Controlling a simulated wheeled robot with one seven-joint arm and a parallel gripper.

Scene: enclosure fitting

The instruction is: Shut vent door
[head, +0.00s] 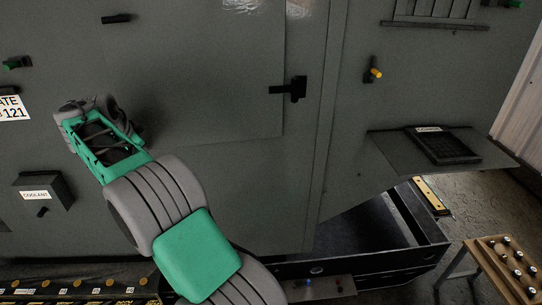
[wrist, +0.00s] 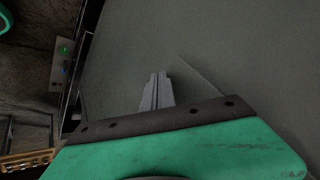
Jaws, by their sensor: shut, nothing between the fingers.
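A large flat grey door panel (head: 210,70) sits in the enclosure front, with a black handle (head: 296,89) at its right edge. It looks flush or nearly so; I cannot tell whether it is the vent door. A slatted vent (head: 435,10) shows at the top right, cut off by the picture edge. My gripper (wrist: 157,80) is shut and empty, its fingertips in front of a plain grey surface in the wrist view. I cannot tell if they touch it. In the head view my wrist hides the fingers, left of the panel's lower part.
A shelf (head: 390,150) with a black tray (head: 443,146) juts out at the right. A coolant box (head: 42,194) stands out at the left. An open dark drawer or bin (head: 433,232) lies low, beside a wooden stand (head: 490,262) with several small pegs.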

